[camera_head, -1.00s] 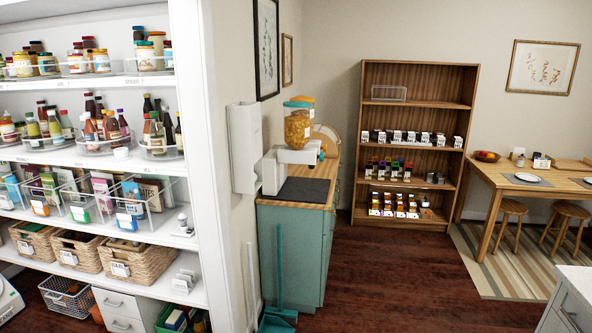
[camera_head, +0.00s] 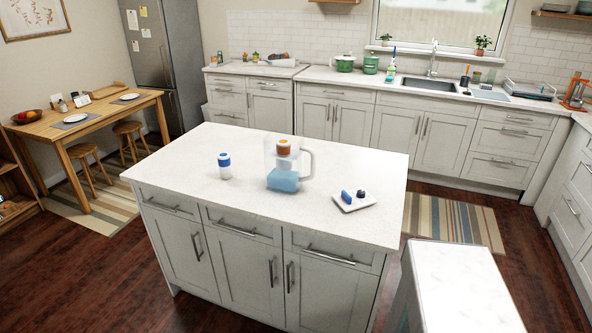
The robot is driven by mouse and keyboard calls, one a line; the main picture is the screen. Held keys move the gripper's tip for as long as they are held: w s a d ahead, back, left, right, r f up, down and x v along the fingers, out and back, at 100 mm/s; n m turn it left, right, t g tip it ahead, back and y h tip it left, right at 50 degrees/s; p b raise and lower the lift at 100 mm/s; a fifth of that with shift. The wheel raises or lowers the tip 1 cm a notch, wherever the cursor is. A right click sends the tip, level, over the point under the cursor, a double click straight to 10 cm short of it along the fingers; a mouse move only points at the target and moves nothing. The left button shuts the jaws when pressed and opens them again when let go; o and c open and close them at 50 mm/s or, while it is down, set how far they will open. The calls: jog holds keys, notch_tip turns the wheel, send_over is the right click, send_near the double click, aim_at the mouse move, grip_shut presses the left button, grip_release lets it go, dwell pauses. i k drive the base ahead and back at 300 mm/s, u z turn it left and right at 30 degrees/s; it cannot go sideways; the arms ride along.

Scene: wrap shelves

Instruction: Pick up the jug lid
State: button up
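A clear jug (camera_head: 305,163) with a handle on its right stands on the white kitchen island (camera_head: 240,140). Its lower part shows blue. I cannot make out a separate jug lid for sure. A small white tray (camera_head: 347,209) right of the jug holds a blue piece (camera_head: 346,197) and a small dark blue piece (camera_head: 361,194). My gripper is not in view.
A white and blue container (camera_head: 224,167) stands left of the jug. The island's top is otherwise clear. A white-topped block (camera_head: 460,285) stands at the lower right. A sink counter (camera_head: 345,77) runs along the back; a wooden table (camera_head: 95,115) with stools is at the left.

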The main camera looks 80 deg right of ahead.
aim_at(348, 201)
jog(key=u, duration=0.15)
jog(key=k, duration=0.25)
jog(key=z, duration=0.65)
jog(key=i, duration=0.65)
jog(key=u, duration=0.4)
jog(key=k, duration=0.15)
jog(key=z, duration=2.7)
